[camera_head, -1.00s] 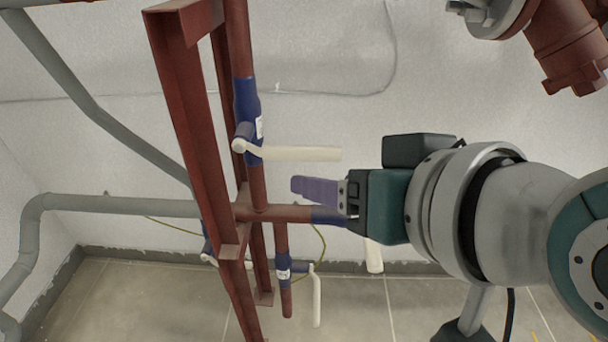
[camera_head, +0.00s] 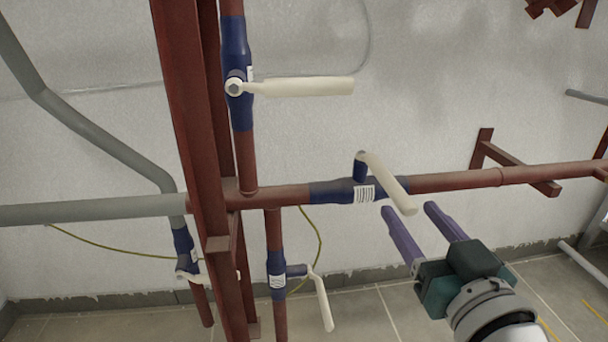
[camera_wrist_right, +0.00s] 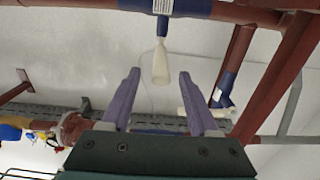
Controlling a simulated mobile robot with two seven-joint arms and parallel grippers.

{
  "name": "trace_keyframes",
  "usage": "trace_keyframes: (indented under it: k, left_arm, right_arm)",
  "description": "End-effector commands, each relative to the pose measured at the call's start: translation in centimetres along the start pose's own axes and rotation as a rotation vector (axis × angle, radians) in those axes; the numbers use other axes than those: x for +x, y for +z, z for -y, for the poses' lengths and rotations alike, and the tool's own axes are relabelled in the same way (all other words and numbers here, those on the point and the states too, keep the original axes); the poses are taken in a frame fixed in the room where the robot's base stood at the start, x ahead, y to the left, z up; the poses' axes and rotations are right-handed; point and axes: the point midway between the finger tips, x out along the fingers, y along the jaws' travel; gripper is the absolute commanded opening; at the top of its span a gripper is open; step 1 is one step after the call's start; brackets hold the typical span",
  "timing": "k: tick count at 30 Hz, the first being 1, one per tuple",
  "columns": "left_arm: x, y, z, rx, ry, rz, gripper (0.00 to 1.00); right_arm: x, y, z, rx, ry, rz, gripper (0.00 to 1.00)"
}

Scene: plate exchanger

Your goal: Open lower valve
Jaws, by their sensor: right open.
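Several blue valves with cream levers show in the head view. The upper valve (camera_head: 237,60) is on the vertical red pipe, its lever (camera_head: 305,87) pointing right across the pipe. The middle valve (camera_head: 345,191) is on the horizontal pipe, its lever (camera_head: 390,182) slanting down to the right. A lower valve (camera_head: 277,274) is on the short vertical pipe, its lever (camera_head: 321,300) hanging down. My right gripper (camera_head: 410,211) is open, its purple fingertips close to the middle lever's end. In the wrist view that lever (camera_wrist_right: 160,65) appears between the fingertips, with no grip on it. My left gripper is out of view.
A red steel post (camera_head: 192,120) stands left of the valves. A grey pipe (camera_head: 95,211) runs in from the left. A wall bracket (camera_head: 510,160) is at right. The floor below is mostly clear.

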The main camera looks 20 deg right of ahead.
Motion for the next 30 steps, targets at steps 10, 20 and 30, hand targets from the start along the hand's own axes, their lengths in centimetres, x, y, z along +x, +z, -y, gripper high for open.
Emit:
trace_keyframes:
  k: [10, 20, 30]
  left_arm:
    - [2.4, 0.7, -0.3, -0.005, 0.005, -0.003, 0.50]
    - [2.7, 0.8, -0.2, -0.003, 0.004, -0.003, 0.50]
    - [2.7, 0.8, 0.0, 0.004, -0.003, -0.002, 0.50]
  right_arm:
    - [6.3, 0.1, 0.1, 0.000, -0.001, -0.003, 0.61]
    - [7.6, -0.1, 0.0, -0.001, -0.001, 0.000, 0.61]
    - [7.5, -0.1, 0.1, 0.000, -0.002, 0.000, 0.34]
